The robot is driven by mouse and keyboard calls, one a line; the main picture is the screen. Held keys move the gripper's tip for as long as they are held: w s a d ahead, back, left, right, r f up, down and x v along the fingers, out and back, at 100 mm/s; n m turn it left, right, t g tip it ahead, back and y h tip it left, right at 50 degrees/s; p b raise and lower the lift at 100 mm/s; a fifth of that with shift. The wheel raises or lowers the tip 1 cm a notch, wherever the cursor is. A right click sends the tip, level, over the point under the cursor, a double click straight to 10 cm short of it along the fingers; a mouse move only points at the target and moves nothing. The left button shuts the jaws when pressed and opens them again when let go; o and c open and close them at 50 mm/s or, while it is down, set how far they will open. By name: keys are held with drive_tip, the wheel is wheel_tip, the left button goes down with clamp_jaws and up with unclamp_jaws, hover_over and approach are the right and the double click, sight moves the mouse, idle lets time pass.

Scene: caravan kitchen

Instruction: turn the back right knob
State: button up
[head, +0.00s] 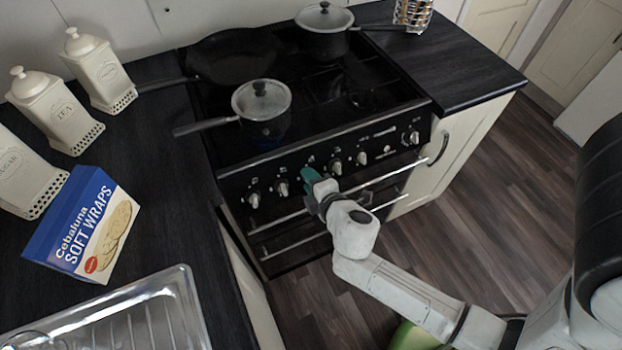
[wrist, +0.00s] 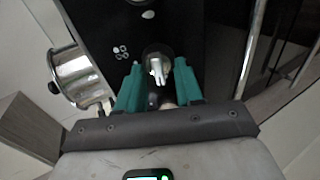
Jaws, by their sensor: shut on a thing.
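The black cooker's front panel (head: 320,160) carries a row of silver knobs. My gripper (head: 311,178) is at this panel, its teal fingers at the third knob position from the left. In the wrist view my gripper (wrist: 159,85) has one teal finger on each side of a silver knob (wrist: 158,70), shut on it. A small marking of dots sits on the panel beside that knob. In the head view the held knob is hidden by my gripper. Which burner it serves cannot be read clearly.
A lidded saucepan (head: 262,105), a frying pan (head: 235,57) and another lidded pot (head: 324,28) stand on the hob. Oven handle bars (head: 400,172) run below the knobs. Canisters (head: 100,70) and a wraps box (head: 85,225) stand on the left counter.

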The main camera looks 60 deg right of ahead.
idle(0.5)
drive_tip(key=o, duration=1)
drive_tip(key=b+v, duration=0.1)
drive_tip(key=v, duration=1)
drive_tip(key=shift+w+b, duration=0.1)
drive_tip(key=shift+b, duration=0.25)
wheel_tip(320, 180, down, 4)
drive_tip(key=s+d+m+g, duration=0.3)
drive_tip(key=m+g, duration=0.3)
drive_tip(key=m, duration=0.2)
drive_tip(key=s+a+m+g+y, duration=0.1)
drive_tip(key=a+y, duration=0.1)
drive_tip(key=a+f+m+g+y, duration=0.1)
drive_tip(key=a+y, duration=0.1)
drive_tip(key=a, duration=0.1)
drive_tip(key=s+a+f+m+g+y, duration=0.1)
drive_tip(key=a+g+y, duration=0.1)
drive_tip(key=a, duration=0.1)
drive_tip(key=shift+s+a+f+m, duration=0.2)
drive_tip(key=shift+s+m, duration=0.1)
drive_tip(key=shift+m, duration=0.1)
